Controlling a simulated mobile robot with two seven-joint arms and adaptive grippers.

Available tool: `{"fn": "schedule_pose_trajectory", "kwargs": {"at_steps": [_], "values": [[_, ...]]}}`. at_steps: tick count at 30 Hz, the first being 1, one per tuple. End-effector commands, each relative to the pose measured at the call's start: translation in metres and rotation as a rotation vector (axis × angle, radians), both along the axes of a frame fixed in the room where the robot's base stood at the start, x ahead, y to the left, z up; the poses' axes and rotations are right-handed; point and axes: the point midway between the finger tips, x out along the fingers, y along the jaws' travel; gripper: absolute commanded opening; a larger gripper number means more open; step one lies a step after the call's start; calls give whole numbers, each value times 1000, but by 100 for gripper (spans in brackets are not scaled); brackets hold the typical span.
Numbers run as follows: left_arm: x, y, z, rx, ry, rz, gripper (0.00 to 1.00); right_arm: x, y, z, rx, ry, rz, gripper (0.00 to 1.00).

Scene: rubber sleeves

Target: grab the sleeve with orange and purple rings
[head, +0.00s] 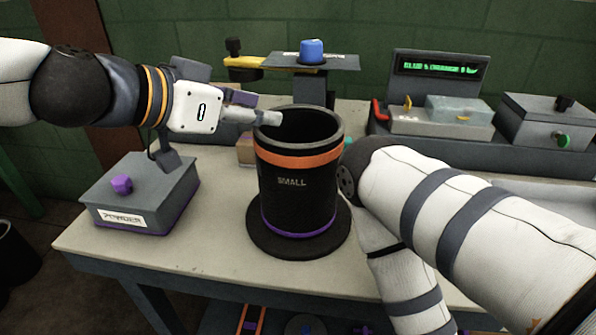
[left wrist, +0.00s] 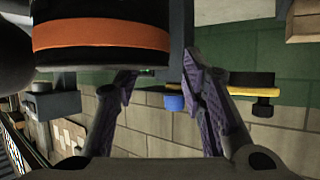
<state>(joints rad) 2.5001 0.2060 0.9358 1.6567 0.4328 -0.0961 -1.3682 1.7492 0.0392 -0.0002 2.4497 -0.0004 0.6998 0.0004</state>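The sleeve (head: 292,190) is a black open-topped cylinder marked SMALL, with an orange ring near its top and a thin purple ring near its bottom. It stands upright on a dark round base (head: 262,244) on the table. In the left wrist view the sleeve (left wrist: 100,36) fills the upper left, orange band showing. My left gripper (head: 258,112) is at the sleeve's upper left rim in the head view. Its fingers (left wrist: 158,70) are apart with background between them; I cannot tell whether they touch the sleeve. My right gripper is not in view.
A grey box (head: 165,185) labelled POWDER with a purple knob stands at the left. Behind are a blue-knobbed stand (head: 312,50), a machine with a green-lit display (head: 438,68) and a grey box (head: 545,115). My right arm is close to the sleeve's right side.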

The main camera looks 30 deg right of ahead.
Motion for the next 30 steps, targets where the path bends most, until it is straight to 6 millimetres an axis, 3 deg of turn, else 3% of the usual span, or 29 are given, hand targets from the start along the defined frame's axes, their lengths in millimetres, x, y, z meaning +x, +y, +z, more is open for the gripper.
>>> {"fn": "schedule_pose_trajectory", "kwargs": {"at_steps": [4,11,16,30], "values": [[8,-19,-12,1,2,0,38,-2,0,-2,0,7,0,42],[9,-21,-11,0,0,1,38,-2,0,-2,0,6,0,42],[9,-21,-11,0,0,1,1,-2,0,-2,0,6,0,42],[9,-21,-11,-1,0,3,0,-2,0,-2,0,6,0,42]]}}
